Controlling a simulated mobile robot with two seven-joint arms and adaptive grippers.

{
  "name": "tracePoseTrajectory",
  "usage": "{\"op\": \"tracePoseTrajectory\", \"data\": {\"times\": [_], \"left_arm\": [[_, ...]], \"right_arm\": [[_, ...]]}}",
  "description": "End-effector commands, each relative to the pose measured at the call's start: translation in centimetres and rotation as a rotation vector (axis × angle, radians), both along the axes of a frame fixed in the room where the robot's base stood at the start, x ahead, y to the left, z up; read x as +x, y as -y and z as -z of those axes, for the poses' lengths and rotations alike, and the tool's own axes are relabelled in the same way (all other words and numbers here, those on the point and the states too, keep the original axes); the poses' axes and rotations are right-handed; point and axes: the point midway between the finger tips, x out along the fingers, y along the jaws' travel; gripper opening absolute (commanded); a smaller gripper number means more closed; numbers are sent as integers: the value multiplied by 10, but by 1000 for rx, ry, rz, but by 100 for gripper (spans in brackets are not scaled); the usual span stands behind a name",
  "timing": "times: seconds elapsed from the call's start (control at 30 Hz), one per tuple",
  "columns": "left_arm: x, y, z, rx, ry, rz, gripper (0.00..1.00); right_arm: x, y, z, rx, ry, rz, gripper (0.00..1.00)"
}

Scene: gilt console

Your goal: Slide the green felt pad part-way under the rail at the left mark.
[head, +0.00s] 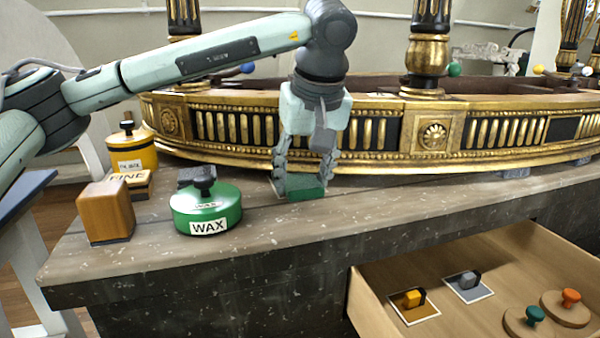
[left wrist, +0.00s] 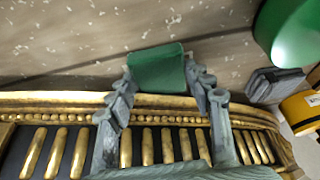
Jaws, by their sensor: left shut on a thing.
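The green felt pad (head: 306,191) is a small dark green block at the foot of the gilt rail (head: 375,158), on the stone-like top. My left gripper (head: 303,181) points down and is shut on the pad, one finger at each side. In the left wrist view the pad (left wrist: 158,68) sits between the fingertips, with its edge close to the beaded gold lower edge of the rail (left wrist: 60,102). I cannot tell whether any of it is under the rail. I cannot make out the left mark. My right gripper is not in view.
A green WAX tin (head: 207,209) and a brown block (head: 105,211) stand left of the gripper. A FINE block (head: 130,181) and yellow tin (head: 133,147) are behind. The open drawer (head: 465,322) at front right holds several small items. The top (head: 400,202) right of the pad is clear.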

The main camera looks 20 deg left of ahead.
Motion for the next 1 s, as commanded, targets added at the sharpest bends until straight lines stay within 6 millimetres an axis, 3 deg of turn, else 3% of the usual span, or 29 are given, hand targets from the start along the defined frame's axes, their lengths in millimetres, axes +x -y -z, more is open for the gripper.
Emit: {"op": "tracePoseTrajectory", "data": {"times": [0.17, 0.2, 0.37, 0.77, 1.0], "left_arm": [[1, -1, 0, 0, 1, -3, 23], [1, -1, 0, 0, 1, -3, 54], [1, -1, 0, 0, 2, -3, 74], [0, 1, -7, -2, 7, -4, 75], [-13, 10, -45, -2, 6, -1, 75]], "right_arm": [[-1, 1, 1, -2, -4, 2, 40], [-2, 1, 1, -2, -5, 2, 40], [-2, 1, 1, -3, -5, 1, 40], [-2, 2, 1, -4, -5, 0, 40], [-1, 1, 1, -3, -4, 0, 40]]}}
